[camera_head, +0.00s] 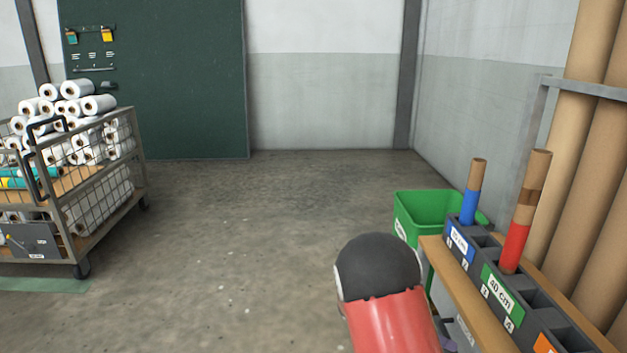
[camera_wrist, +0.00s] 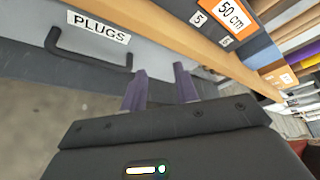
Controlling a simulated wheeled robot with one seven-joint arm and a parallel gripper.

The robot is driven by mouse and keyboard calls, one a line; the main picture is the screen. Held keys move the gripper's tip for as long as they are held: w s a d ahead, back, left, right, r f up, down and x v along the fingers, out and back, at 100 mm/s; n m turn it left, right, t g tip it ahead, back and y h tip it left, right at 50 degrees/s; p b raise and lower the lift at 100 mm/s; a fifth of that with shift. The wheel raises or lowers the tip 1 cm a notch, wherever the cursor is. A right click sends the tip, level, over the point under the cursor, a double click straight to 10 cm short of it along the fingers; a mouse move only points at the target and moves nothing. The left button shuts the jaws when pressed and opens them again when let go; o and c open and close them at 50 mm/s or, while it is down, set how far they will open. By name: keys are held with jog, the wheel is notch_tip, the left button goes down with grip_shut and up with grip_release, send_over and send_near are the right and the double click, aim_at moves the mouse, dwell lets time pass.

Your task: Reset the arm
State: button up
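My gripper (camera_wrist: 160,90) shows in the wrist view with its two purple-grey fingers apart and nothing between them. It is in front of a grey drawer labelled PLUGS (camera_wrist: 97,27) with a black handle (camera_wrist: 85,52), just below a wooden shelf edge (camera_wrist: 165,32). The fingers look apart from the handle, but the exact distance is hard to tell. In the head view, my red and black arm link is at the lower middle, and the gripper is mostly hidden behind it.
A slotted rack (camera_head: 492,270) with cardboard tubes (camera_head: 517,235) stands at the right, with a green bin (camera_head: 425,208) behind it. A wire cart (camera_head: 100,215) of white rolls stands at the left. The middle floor (camera_head: 260,240) is clear.

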jog(key=s+a+r+m+t+y+p, duration=0.2)
jog(key=s+a+r+m+t+y, duration=0.2)
jog(key=s+r+m, duration=0.6)
jog(key=s+a+r+m+t+y+p, duration=0.1)
jog(key=s+a+r+m+t+y, duration=0.4)
jog(key=m, duration=0.9)
jog(key=s+a+r+y, duration=0.3)
jog(key=s+r+y, duration=0.1)
jog(key=s+r, duration=0.1)
jog(key=shift+s+a+r+m+t+y+p, duration=0.15)
jog(key=shift+a+r+m+t+y+p, duration=0.2)
jog(key=shift+r, duration=0.2)
